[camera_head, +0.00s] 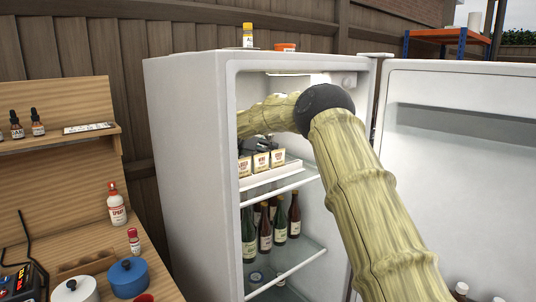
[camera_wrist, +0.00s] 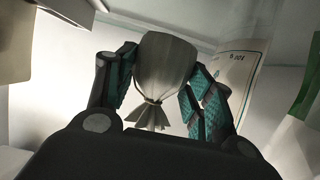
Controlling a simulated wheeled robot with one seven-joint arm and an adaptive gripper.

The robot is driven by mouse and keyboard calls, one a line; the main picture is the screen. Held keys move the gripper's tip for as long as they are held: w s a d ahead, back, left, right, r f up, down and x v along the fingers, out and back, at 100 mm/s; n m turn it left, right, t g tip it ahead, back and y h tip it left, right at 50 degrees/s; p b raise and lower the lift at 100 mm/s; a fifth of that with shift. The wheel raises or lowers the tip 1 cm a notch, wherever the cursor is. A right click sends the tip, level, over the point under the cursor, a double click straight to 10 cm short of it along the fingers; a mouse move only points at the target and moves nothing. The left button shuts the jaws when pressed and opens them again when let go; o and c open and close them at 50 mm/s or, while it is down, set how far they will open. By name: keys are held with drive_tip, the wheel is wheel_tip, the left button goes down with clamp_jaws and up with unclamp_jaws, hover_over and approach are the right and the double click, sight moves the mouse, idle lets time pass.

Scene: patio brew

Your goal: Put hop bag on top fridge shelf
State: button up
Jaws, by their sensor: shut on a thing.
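The hop bag (camera_wrist: 165,65) is a small grey cloth sack, tied near one end with a frilled tail. In the wrist view it sits between the teal-padded fingers of my gripper (camera_wrist: 162,72), which is shut on it. In the head view my gripper (camera_head: 262,144) shows only as a dark shape inside the upper part of the open fridge (camera_head: 190,170), just above and behind the labelled packets. I cannot make out the bag there. The top fridge shelf (camera_head: 272,184) has a white front edge. I cannot tell whether the bag touches it.
Several labelled packets (camera_head: 261,162) stand in a row at the top shelf's front. Bottles (camera_head: 265,232) fill the shelf below. The fridge door (camera_head: 470,190) is open on the right. A wooden stand with a spray bottle (camera_head: 116,208) and a blue pot (camera_head: 128,279) is left.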

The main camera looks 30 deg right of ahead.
wheel_tip(320, 180, down, 3)
drive_tip(key=shift+d+r, duration=0.1)
drive_tip(key=shift+r, duration=0.15)
drive_tip(key=o, duration=0.8)
drive_tip(key=shift+o, duration=0.2)
drive_tip(key=v, duration=0.7)
drive_tip(key=shift+a+r, duration=0.1)
drive_tip(key=shift+a, duration=0.25)
drive_tip(key=shift+d, duration=0.1)
